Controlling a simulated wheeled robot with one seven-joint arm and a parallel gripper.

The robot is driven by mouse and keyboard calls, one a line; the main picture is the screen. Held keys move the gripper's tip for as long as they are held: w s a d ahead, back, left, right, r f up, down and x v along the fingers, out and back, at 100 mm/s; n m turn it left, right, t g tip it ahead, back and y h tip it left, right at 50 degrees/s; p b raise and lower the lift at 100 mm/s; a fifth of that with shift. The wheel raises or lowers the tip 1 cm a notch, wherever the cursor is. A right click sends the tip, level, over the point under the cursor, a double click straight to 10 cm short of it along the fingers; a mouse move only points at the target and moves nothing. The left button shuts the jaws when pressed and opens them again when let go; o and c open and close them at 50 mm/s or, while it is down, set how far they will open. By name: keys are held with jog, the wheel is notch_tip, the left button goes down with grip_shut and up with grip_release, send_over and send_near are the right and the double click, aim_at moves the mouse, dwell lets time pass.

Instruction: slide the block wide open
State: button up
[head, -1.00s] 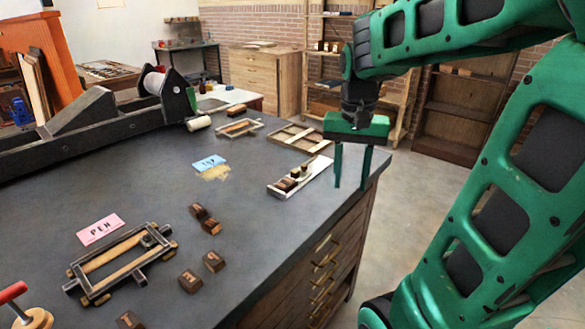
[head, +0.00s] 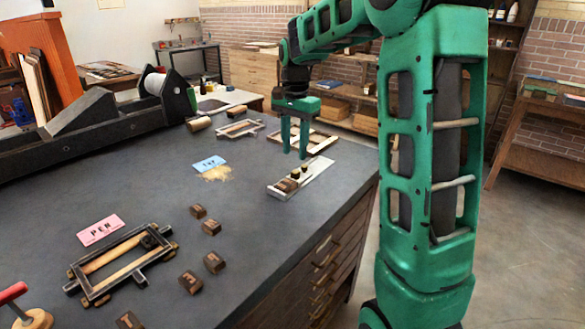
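A pale metal tray (head: 312,178) lies near the right edge of the dark table. Small dark wooden pieces and a lighter piece stand in it; a small dark block (head: 294,174) is near its middle. I cannot tell which piece is the sliding block. My green gripper (head: 294,151) points down just behind the tray. Its two fingers are apart with nothing visible between them. The fingertips look close to the tray's far part; I cannot tell whether they touch anything.
A wooden frame (head: 318,146) lies behind the gripper, and another frame (head: 236,130) to its left. A blue card (head: 208,163), a pink card (head: 99,230), a dark clamped frame (head: 117,265) and several wooden letter blocks lie left and nearer.

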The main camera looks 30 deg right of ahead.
aim_at(295, 171)
notch_tip(295, 171, down, 7)
jog(key=shift+r, duration=0.15)
jog(key=shift+c, duration=0.6)
